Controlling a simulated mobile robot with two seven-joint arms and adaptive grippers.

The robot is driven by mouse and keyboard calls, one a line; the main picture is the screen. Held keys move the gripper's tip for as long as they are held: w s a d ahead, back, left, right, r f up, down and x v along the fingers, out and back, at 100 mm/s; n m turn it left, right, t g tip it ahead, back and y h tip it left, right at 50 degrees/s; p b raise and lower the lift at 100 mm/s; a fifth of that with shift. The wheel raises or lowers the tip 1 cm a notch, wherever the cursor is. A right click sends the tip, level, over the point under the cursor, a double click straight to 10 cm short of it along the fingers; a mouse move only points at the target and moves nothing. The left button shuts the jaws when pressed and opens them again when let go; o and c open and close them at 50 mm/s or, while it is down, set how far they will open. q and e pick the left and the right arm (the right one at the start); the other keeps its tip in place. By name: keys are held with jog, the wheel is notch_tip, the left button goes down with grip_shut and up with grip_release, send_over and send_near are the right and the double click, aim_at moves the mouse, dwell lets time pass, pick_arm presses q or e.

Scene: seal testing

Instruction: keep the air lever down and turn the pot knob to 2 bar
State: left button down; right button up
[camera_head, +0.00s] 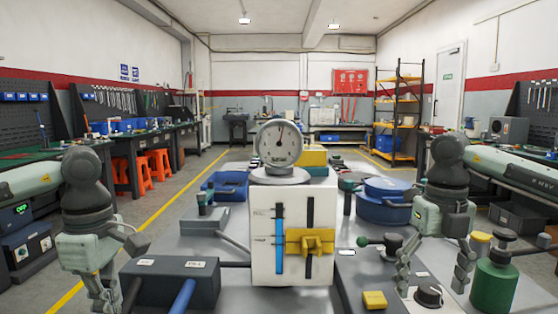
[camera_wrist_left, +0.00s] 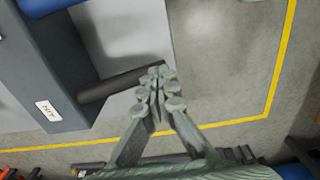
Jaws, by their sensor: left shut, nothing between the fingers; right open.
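A dark box (camera_head: 172,282) at front left has two small labels and two levers. The air lever (camera_wrist_left: 120,82) is a dark rod next to the AIR label in the left wrist view; whether it is down I cannot tell. The other lever (camera_head: 183,297) is blue. My left gripper (camera_wrist_left: 160,85) is shut and empty, its tips at the air lever's free end; contact is unclear. A black knob (camera_head: 429,294) with a white mark, likely the pot knob, sits at front right. My right gripper (camera_head: 433,278) is open, its fingers on either side of the knob in the picture.
A round gauge (camera_head: 279,143) tops a white block (camera_head: 263,230) with a blue column and yellow slider; its needle points nearly straight up. A green bottle (camera_head: 494,287) stands right of the knob. A yellow block (camera_head: 374,300) lies left of it. A blue pot (camera_head: 384,208) stands behind.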

jog(key=m, duration=0.5)
jog(key=shift+m, duration=0.4)
jog(key=shift+c, duration=0.4)
jog(key=c, duration=1.5)
jog(key=n, duration=0.5)
jog(key=shift+n, duration=0.3)
jog(key=n, duration=0.4)
jog(key=shift+n, duration=0.4)
jog(key=o, duration=0.6)
jog(key=shift+n, duration=0.4)
jog(key=o, duration=1)
